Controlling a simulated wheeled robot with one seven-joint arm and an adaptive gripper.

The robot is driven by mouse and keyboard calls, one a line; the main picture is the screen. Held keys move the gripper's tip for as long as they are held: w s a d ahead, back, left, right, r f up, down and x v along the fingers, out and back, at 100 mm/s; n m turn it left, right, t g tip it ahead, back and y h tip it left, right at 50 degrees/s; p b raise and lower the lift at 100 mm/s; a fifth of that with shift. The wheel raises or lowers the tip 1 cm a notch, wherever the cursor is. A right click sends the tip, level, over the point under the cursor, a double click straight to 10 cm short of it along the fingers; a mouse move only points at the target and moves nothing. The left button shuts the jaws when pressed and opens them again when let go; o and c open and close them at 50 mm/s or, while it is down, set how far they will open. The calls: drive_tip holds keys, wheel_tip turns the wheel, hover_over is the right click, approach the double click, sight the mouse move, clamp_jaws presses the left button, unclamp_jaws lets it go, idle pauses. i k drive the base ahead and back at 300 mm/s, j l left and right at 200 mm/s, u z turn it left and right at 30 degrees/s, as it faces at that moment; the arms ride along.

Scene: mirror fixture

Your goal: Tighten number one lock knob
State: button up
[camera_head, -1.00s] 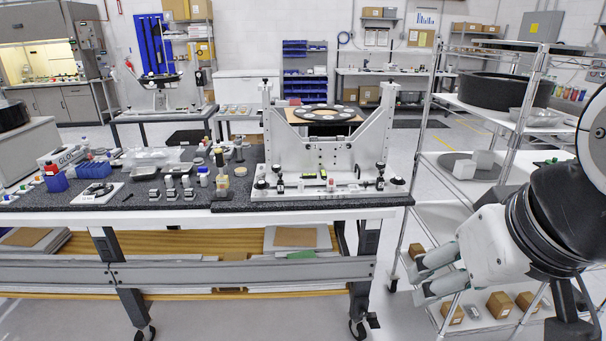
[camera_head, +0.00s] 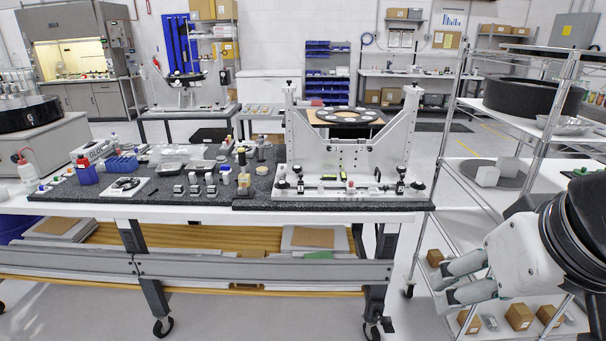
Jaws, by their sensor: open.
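The white mirror fixture (camera_head: 345,150) stands on the right part of the dark-topped workbench, with two uprights and a dark round plate with light discs (camera_head: 345,116) between them. Small dark lock knobs show along its base, including one at the left (camera_head: 282,183) and one at the right (camera_head: 417,185). I cannot read any number on them. My gripper (camera_head: 442,290) is at the lower right, in front of the shelf rack, with two grey fingers apart and nothing between them. It is well to the right of the fixture and lower than the bench top.
The workbench (camera_head: 100,207) holds bottles, trays and small metal blocks left of the fixture. A wire shelf rack (camera_head: 470,180) with boxes and a black ring (camera_head: 533,97) stands close by my arm at right. Floor in front of the bench is clear.

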sight(282, 184)
drive_tip(key=i+j+u, duration=0.15)
drive_tip(key=i+j, duration=0.15)
drive_tip(key=i, duration=0.2)
drive_tip(key=i+j+u, duration=0.1)
drive_tip(key=i+j, duration=0.2)
drive_tip(key=i, duration=0.25)
drive_tip(key=i+j+u, duration=0.15)
drive_tip(key=i, duration=0.4)
drive_tip(key=i+j+u, duration=0.15)
drive_tip(key=i, duration=0.4)
